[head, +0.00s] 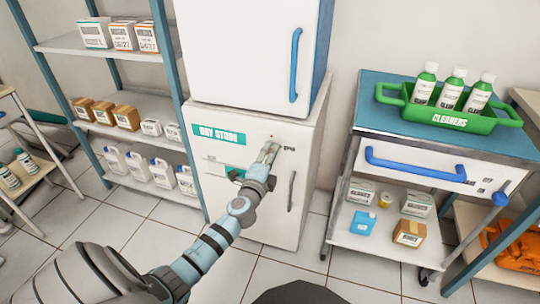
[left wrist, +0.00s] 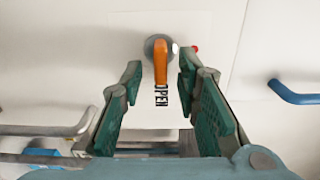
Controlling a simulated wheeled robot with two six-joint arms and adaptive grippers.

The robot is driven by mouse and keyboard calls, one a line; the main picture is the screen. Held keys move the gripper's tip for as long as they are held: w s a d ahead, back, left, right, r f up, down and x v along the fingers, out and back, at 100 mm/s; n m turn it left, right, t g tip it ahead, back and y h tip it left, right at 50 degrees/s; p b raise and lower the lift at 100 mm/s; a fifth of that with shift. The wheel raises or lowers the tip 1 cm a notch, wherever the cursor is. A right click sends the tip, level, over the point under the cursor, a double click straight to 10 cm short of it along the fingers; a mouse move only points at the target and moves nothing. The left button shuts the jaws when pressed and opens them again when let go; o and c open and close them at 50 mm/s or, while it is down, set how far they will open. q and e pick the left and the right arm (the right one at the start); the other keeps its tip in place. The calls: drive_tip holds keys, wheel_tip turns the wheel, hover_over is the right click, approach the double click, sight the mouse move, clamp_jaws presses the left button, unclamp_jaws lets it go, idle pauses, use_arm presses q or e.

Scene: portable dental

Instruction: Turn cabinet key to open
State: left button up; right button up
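The white lower cabinet (head: 225,170) has a teal label and a grey handle (head: 291,192), and its door looks shut. In the left wrist view, the orange key (left wrist: 160,62) sits on a round grey lock (left wrist: 150,45). Its long side runs up and down, with the printed word OPEN just below it. My left gripper (head: 270,150) is at the cabinet's upper front and hides the key in the head view. In the left wrist view its two fingers (left wrist: 160,76) are apart, one on each side of the key, with gaps visible. My right gripper is out of view.
A white upper cabinet (head: 240,50) with a blue handle (head: 295,65) stands above. A shelf rack (head: 100,42) is at left. A cart with a blue top (head: 375,90) stands at right, carrying a green bottle caddy (head: 400,100). Tiled floor (head: 105,240) is open in front.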

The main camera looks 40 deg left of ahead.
use_arm(q)
drive_tip(key=v, duration=1.2)
